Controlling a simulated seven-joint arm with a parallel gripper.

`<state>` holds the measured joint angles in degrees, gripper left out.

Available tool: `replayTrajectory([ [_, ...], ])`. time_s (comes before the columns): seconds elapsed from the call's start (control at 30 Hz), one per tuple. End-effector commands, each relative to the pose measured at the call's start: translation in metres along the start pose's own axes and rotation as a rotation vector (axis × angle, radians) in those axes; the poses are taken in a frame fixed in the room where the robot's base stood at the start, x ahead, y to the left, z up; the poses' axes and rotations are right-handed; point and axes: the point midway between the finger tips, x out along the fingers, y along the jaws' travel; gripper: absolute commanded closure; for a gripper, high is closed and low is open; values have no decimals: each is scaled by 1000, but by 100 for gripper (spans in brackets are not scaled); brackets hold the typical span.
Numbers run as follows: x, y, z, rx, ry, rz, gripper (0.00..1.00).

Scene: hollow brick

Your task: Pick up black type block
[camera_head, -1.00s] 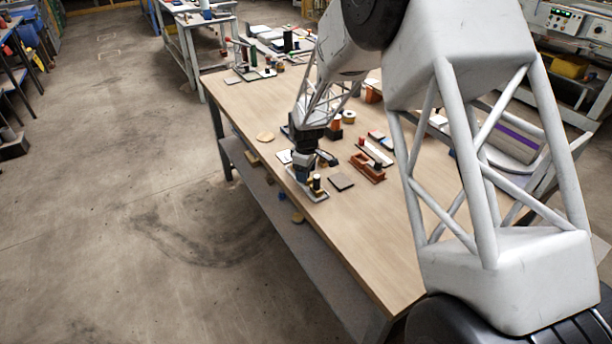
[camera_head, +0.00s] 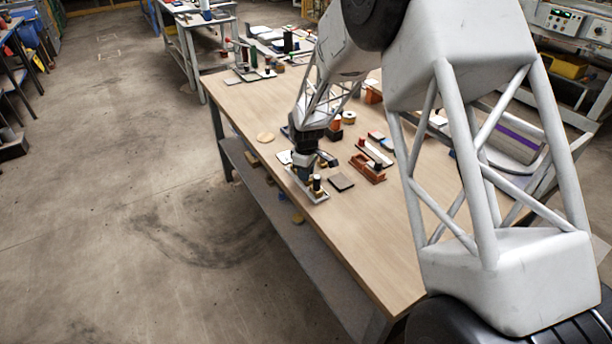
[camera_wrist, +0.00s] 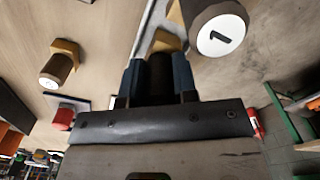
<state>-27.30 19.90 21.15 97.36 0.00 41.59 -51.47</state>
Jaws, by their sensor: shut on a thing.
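The black type block (camera_wrist: 160,76) is between the two blue fingers of my gripper (camera_wrist: 160,82) in the wrist view. My gripper is shut on it, and the fingers hide its sides. In the head view my gripper (camera_head: 304,176) points down at a light tray (camera_head: 318,198) near the table's left edge. The block is too small there to tell apart, and I cannot tell whether it still touches the tray.
A dark block with a white face marked 1 (camera_wrist: 219,34) stands close beside my gripper. Another white-faced block (camera_wrist: 52,74) is farther left. The table's front is clear.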

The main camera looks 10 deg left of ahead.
Motion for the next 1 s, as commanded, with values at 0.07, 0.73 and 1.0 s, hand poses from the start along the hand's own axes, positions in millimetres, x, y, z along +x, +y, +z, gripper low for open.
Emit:
replayTrajectory([
  [0.07,0,0,0,0,0,0,100],
  [0.73,-66,0,0,0,2,2,100],
  [1.0,-95,0,0,0,1,1,100],
])
